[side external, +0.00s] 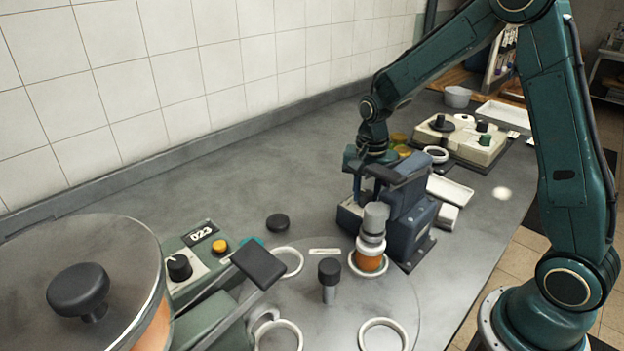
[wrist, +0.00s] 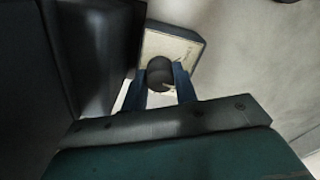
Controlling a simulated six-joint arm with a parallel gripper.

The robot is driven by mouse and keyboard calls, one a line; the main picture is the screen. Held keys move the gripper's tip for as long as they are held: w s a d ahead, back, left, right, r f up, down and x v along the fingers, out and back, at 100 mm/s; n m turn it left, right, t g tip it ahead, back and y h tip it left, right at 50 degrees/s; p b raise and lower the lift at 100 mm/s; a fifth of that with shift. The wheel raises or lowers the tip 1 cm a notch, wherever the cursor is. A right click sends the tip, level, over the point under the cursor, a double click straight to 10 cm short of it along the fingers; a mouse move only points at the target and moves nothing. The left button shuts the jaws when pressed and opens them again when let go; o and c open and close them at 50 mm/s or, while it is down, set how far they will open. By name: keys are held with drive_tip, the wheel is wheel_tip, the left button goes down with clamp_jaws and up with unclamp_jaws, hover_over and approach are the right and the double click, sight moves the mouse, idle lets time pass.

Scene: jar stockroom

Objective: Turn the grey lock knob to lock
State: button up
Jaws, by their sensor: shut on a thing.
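The dark grey lock knob (wrist: 160,74) stands on a cream-topped panel (wrist: 176,46) in the wrist view. My gripper (wrist: 161,86) has its two blue fingers on either side of the knob and is shut on it. In the side external view my gripper (side external: 359,190) points down at the left side of a dark blue machine (side external: 408,212). The knob is hidden there behind the fingers and the machine's arm. I cannot read any lock mark beside the knob.
A jar with orange contents (side external: 368,262) stands under the machine's grey head, on a round turntable (side external: 330,300) with white rings. A green control unit (side external: 190,268) and a large lidded drum (side external: 75,255) are at left. A cream unit with knobs (side external: 468,143) stands behind.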

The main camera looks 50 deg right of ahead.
sight(367, 193)
drive_tip(key=shift+n, duration=2.2)
drive_tip(key=o, duration=1)
drive_tip(key=shift+c, duration=0.2)
drive_tip(key=shift+r, duration=0.15)
wheel_tip(367, 193, up, 14)
drive_tip(key=shift+f, duration=0.2)
